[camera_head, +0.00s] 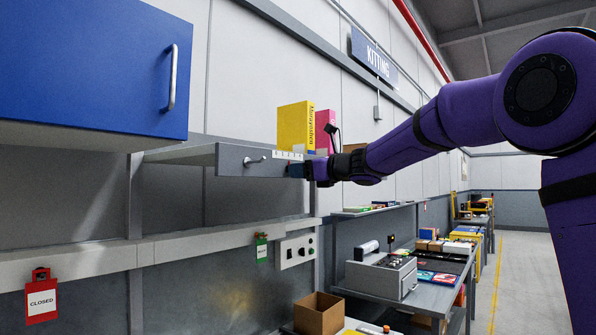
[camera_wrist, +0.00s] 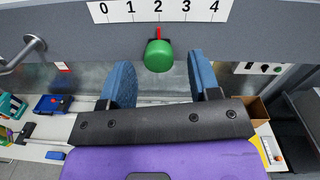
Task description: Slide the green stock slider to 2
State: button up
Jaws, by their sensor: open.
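The green stock slider (camera_wrist: 158,56) is a round knob on the front of a grey shelf edge in the wrist view. Its red pointer (camera_wrist: 158,33) stands in line with the 2 on the white number scale (camera_wrist: 172,10), marked 0 to 4. My gripper (camera_wrist: 160,62) is open, with one blue finger on each side of the knob and a visible gap on both sides. In the head view my gripper (camera_head: 297,171) is at the right end of the grey drawer front, below the scale (camera_head: 288,155); the knob is hidden there.
A metal handle (camera_head: 255,161) sticks out left of the scale. A yellow box (camera_head: 296,127) and a pink box (camera_head: 325,131) stand on the shelf above. A blue cabinet (camera_head: 100,70) hangs at upper left. A control box (camera_head: 295,251) is mounted below.

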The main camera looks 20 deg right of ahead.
jog(key=v, duration=0.8)
jog(key=shift+s+d, duration=0.25)
jog(key=shift+s, duration=0.1)
jog(key=s+a+f+n+g+h, duration=0.2)
jog(key=s+a+f+n+g, duration=0.1)
jog(key=s+f+n, duration=0.5)
jog(key=s+a+f+n+g+h, duration=0.1)
jog(key=s+a+f+n+g, duration=0.3)
jog(key=s, duration=0.7)
jog(key=s+d+f+n+g+h, duration=0.1)
jog(key=s+d+f+n+h, duration=0.3)
jog(key=s, duration=0.5)
jog(key=s+d+f+n+g+h, duration=0.1)
jog(key=s+d+f+n+h, duration=0.3)
jog(key=s+f+n, duration=0.5)
jog(key=shift+s+d+n, duration=0.65)
jog(key=shift+s+n, duration=0.15)
jog(key=shift+f, duration=0.1)
